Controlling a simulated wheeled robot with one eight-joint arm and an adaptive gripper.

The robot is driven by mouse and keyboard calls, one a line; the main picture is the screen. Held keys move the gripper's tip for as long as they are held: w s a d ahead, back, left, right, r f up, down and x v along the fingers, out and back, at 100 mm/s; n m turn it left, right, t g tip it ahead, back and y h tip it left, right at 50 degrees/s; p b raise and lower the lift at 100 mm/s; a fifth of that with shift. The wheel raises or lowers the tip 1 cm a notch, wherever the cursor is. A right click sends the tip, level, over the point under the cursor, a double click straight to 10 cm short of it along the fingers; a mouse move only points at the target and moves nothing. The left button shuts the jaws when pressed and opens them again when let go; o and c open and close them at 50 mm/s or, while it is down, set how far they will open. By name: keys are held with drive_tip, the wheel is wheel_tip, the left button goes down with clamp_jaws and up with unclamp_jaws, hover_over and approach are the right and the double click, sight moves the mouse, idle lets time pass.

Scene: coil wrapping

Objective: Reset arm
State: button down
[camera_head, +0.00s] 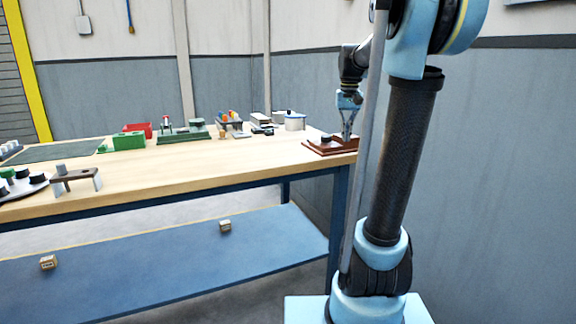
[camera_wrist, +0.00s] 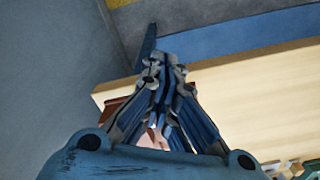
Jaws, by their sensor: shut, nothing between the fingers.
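My gripper (camera_head: 347,131) is at the right end of the workbench in the head view, pointing down just above or at a brown wooden base (camera_head: 328,146) with a dark round part on it. Its fingers are shut and hold nothing. The closed fingers (camera_wrist: 160,72) fill the middle of the wrist view and hide most of the brown base (camera_wrist: 112,106) behind them. Whether the fingertips touch the base cannot be told.
The wooden bench top (camera_head: 190,165) holds a green box (camera_head: 129,141), a red bin (camera_head: 138,129), a white pot (camera_head: 295,121) and a small wooden stand (camera_head: 75,175). A grey wall (camera_head: 500,180) is close on the right. A blue shelf (camera_head: 170,265) lies below.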

drive_tip(key=s+a+f, duration=0.1)
drive_tip(key=s+f, duration=1)
drive_tip(key=s, duration=0.3)
drive_tip(key=s+a+f+n+t, duration=0.1)
drive_tip(key=s+f, duration=1.1)
drive_tip(key=s, duration=0.3)
drive_tip(key=shift+f+t, duration=0.25)
drive_tip(key=shift+t, duration=0.05)
